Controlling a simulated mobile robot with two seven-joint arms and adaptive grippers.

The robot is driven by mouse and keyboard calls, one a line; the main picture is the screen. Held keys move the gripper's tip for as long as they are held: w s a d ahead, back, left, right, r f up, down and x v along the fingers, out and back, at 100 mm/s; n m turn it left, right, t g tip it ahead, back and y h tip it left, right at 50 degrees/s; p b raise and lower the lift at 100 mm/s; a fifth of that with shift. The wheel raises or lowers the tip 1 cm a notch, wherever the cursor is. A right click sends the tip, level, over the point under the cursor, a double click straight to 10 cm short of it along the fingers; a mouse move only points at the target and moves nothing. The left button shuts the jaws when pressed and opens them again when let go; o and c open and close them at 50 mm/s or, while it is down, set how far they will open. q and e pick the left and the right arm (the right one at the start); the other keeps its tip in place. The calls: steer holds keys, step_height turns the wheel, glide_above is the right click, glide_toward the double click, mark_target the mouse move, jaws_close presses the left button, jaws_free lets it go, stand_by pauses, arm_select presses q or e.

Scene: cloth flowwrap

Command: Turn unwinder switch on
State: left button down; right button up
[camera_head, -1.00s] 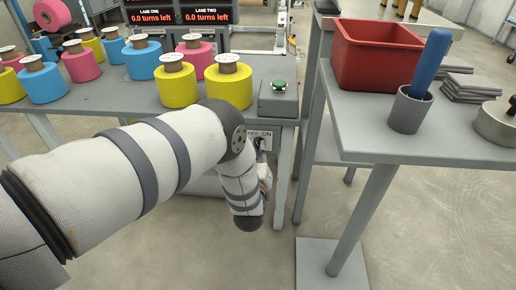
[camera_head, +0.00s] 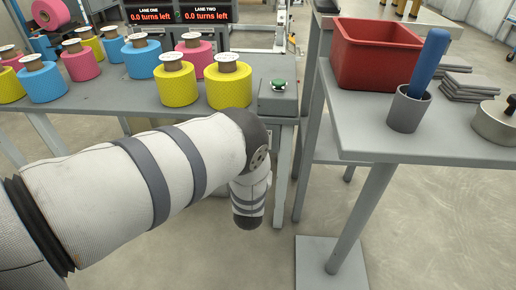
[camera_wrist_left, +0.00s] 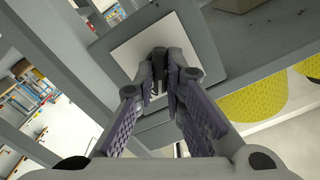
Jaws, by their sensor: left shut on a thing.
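The unwinder switch (camera_wrist_left: 159,54) is a dark knob on a pale square plate (camera_wrist_left: 131,50), set in a grey panel under the table edge. It shows in the left wrist view. My left gripper (camera_wrist_left: 160,84) has its two purple-padded fingers closed around the knob, close to the plate. In the head view my left arm covers the switch and the gripper, so the knob's exact setting cannot be read. My right gripper is in neither view.
Yellow, pink and blue rolls (camera_head: 229,88) stand on the grey table (camera_head: 125,97) above. A box with a green button (camera_head: 278,86) sits at its right end. A side table to the right holds a red bin (camera_head: 375,55) and a grey cup (camera_head: 409,109) with a blue stick.

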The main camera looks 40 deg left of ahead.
arm_select(q)
steer(key=shift+f+m, duration=0.1)
steer(key=shift+m, duration=1.2)
steer(key=shift+s+m, duration=0.1)
steer(key=shift+m, duration=0.2)
steer(key=c, duration=1.7)
jaws_free()
steer(key=shift+o, duration=0.2)
steer(key=v, duration=1.2)
